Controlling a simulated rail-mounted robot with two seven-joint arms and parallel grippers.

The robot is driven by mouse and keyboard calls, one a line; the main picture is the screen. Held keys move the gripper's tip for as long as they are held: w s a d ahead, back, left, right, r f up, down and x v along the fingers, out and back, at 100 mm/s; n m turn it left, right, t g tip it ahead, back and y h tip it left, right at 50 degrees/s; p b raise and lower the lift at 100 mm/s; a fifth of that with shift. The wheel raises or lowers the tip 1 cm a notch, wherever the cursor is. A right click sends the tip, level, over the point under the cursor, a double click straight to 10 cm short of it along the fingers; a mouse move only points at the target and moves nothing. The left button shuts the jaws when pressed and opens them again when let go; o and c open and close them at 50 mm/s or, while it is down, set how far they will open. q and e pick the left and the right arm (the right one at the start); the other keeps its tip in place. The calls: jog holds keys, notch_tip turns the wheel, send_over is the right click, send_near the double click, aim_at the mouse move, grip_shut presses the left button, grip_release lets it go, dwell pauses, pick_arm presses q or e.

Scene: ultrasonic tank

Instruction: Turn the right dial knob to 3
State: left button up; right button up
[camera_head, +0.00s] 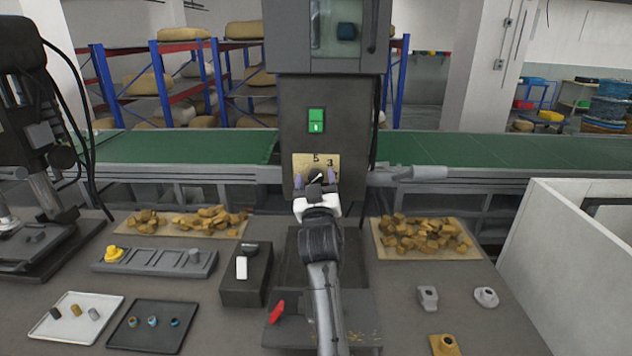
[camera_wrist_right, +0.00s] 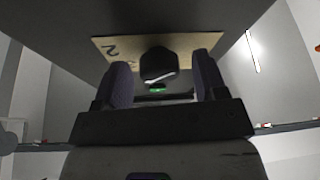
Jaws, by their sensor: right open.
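The dial knob (camera_head: 316,174) is dark and sits on a tan dial plate (camera_head: 300,160) on the front of the grey machine column. My right gripper (camera_head: 315,179) is open, one purple finger on each side of the knob. In the right wrist view the knob (camera_wrist_right: 158,65) stands between the fingers, with visible gaps. My left gripper is not in view.
A green switch (camera_head: 316,120) is above the dial. A green conveyor (camera_head: 180,148) runs behind the column. The table below holds piles of tan pieces (camera_head: 425,235), a white tray (camera_head: 75,337), a dark tray (camera_head: 150,345) and a red lever (camera_head: 276,312). A white wall (camera_head: 570,260) stands right.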

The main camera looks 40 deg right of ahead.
jog(key=v, duration=1.2)
dwell(0.6)
